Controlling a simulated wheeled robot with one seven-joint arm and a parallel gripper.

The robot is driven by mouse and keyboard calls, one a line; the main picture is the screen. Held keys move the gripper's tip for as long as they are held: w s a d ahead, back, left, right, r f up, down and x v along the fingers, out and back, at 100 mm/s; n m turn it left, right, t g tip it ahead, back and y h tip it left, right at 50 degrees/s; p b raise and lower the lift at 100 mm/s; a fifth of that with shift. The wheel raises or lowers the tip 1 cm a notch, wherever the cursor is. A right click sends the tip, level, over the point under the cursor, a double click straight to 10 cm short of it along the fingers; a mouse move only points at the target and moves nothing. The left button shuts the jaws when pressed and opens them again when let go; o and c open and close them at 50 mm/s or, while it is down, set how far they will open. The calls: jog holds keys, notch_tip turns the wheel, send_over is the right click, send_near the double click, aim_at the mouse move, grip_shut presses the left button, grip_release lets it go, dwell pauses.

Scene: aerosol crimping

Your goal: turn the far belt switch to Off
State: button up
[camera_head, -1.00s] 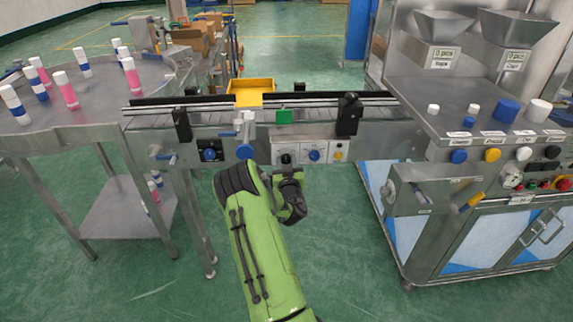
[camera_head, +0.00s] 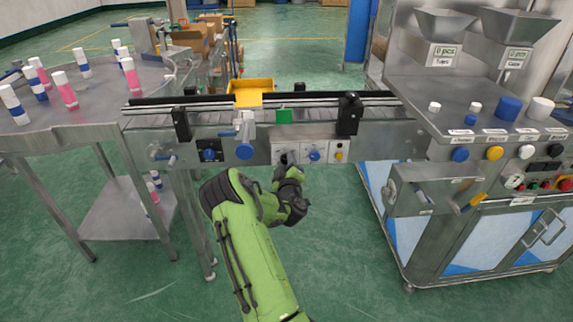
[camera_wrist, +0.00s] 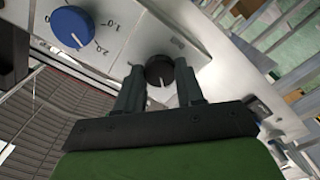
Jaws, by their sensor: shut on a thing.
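The belt switch is a round black knob (camera_wrist: 160,70) with a white mark, on a pale panel that also carries a blue dial (camera_wrist: 72,27). In the wrist view, the two fingers of my gripper (camera_wrist: 159,76) stand on either side of the knob and are shut on it. The white mark points down between the fingers in that view. In the head view, my gripper (camera_head: 281,172) is at the left part of the conveyor's control panel (camera_head: 327,146). The label around the knob is too small to read.
The conveyor (camera_head: 375,101) runs above the panel, with a yellow bin (camera_head: 251,86) behind it. A blue knob (camera_head: 244,152) sits to the left. A table with bottles (camera_head: 110,100) stands at left, a steel machine (camera_head: 440,195) at right. The green floor between is clear.

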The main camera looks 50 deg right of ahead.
jog(key=shift+n, duration=0.4)
jog(key=o, duration=1)
jog(key=shift+o, duration=0.2)
